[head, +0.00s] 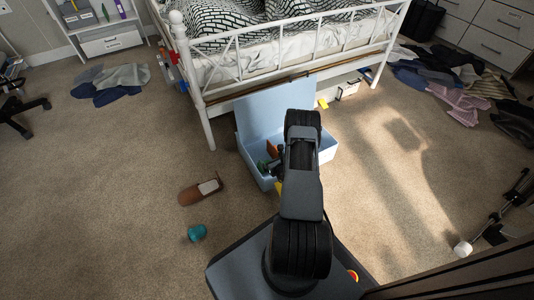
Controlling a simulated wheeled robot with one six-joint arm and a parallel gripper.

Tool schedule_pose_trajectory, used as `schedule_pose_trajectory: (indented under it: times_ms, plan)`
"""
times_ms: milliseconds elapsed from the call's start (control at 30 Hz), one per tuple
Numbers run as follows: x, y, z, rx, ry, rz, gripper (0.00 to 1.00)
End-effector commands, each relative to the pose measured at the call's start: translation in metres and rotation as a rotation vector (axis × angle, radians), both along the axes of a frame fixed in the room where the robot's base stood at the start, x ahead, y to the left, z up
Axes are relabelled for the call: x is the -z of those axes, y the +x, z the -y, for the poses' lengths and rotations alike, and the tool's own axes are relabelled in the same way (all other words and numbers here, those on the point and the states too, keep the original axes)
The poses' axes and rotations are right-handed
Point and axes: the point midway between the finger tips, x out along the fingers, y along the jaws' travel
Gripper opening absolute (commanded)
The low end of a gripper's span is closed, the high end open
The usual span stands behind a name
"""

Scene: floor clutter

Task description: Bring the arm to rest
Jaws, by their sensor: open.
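My black arm rises from my base in the middle of the head view, with its upper bend in front of the open light-blue box (252,168). A dark part that looks like my gripper (278,171) shows just left of the arm, over the box. Most of it is hidden behind the arm. The jaws are open, and I see nothing held in them. An orange-brown thing (272,147) and a dark green thing (263,167) show at the box's left side.
A brown-and-grey shoe-like thing (200,191) and a teal thing (197,233) lie on the carpet left of my base. A white metal bed (200,90) stands behind the box. Clothes lie at left (112,83) and right (460,100). A pole-like thing (490,222) lies at right.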

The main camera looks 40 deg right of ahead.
Motion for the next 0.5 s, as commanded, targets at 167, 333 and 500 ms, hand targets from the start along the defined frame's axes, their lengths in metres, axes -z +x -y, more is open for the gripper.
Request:
schedule_pose_trajectory:
  times_ms: [167, 333, 500]
  plan:
    - [-0.016, -0.031, -0.004, 0.003, 0.001, -0.002, 1.00]
    - [-0.023, -0.050, -0.006, 0.001, 0.001, 0.000, 1.00]
    - [-0.025, -0.058, -0.008, 0.001, 0.001, 0.000, 1.00]
